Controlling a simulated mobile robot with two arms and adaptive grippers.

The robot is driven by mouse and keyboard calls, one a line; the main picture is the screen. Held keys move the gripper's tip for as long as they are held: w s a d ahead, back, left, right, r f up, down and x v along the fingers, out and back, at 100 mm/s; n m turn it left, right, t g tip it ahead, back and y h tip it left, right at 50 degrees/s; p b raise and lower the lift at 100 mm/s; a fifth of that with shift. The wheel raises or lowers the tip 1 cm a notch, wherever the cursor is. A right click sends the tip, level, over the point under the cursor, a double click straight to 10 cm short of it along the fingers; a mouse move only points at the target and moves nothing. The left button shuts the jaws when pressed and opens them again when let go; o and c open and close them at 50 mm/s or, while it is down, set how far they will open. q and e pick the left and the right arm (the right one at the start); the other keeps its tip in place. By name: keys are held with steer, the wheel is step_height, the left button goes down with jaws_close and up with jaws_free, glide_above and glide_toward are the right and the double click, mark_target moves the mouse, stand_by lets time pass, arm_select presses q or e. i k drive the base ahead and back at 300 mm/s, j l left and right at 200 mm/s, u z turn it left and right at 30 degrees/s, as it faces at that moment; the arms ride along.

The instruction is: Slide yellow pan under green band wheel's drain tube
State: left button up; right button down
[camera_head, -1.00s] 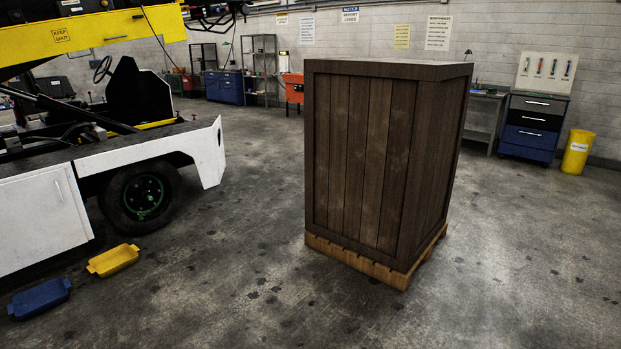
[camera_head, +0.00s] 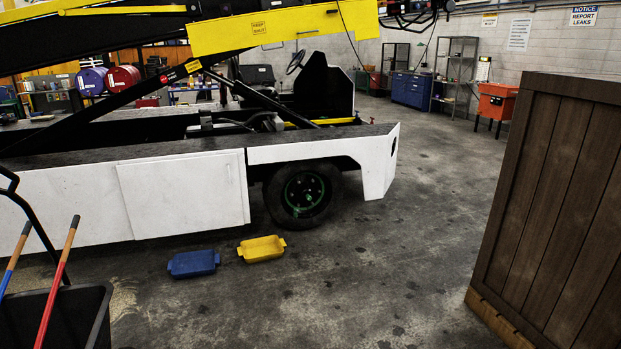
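The yellow pan (camera_head: 262,249) lies on the concrete floor in front of the belt loader, a little left of and nearer than the front wheel. The wheel (camera_head: 304,194) is black with a green band on its hub and sits under the white body. No drain tube can be made out from here. A blue pan (camera_head: 194,263) lies on the floor just left of the yellow pan, apart from it. Neither of my grippers shows in the head view.
The belt loader (camera_head: 180,195) fills the left and middle. A wooden crate (camera_head: 545,190) on a pallet stands at right. A black bin (camera_head: 58,318) with long handles is at lower left. The floor between pans and crate is clear.

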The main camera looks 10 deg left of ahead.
mark_target(254, 251)
steer(key=i+j+u, duration=0.25)
steer(key=i+u, duration=0.2)
steer(key=i, duration=0.45)
steer(key=i+l+u, duration=0.15)
steer(key=i+u, duration=0.3)
steer(key=i, duration=0.5)
